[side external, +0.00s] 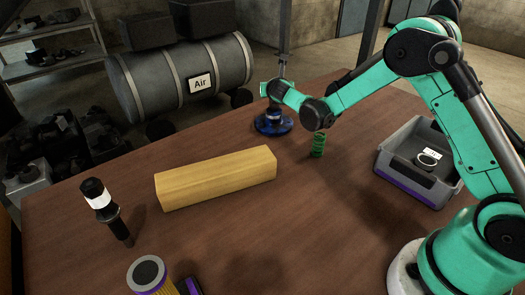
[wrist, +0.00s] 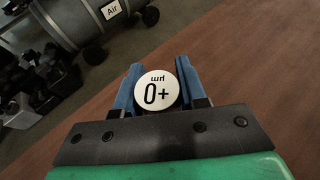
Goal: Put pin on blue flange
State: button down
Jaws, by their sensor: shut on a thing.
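The blue flange (side external: 265,126) lies on the far part of the wooden table in the side view. My gripper (side external: 273,106) is directly above it, pointing down. In the wrist view my gripper's blue fingers (wrist: 157,88) are shut on the pin (wrist: 157,92), whose round white top carries dark markings. In the side view the pin is mostly hidden by my gripper and is at the middle of the flange. I cannot tell whether the pin touches the flange or is seated. The flange is hidden in the wrist view.
A green spring (side external: 318,145) stands close to the right of the flange. A yellow block (side external: 217,178), a black-and-white tool (side external: 103,205) and a filter (side external: 150,276) are nearer. A grey bin (side external: 416,195) with parts stands right. The table between block and bin is clear.

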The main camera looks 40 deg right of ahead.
jog(key=shift+c, duration=2.4)
grip_release()
jog(key=shift+r, duration=0.15)
jog(key=s+a+r+m+g+y, duration=0.2)
jog(key=s+a+m+y, duration=0.2)
jog(key=s+m, duration=0.9)
jog(key=s+a+r+m+g+y, duration=0.1)
jog(key=s+a+r+m+y, duration=0.2)
jog(key=s+a+m, duration=0.5)
jog(key=shift+s+r+m+g+y, duration=0.15)
jog(key=shift+s+m+g+y, duration=0.25)
jog(key=shift+s+m, duration=2.75)
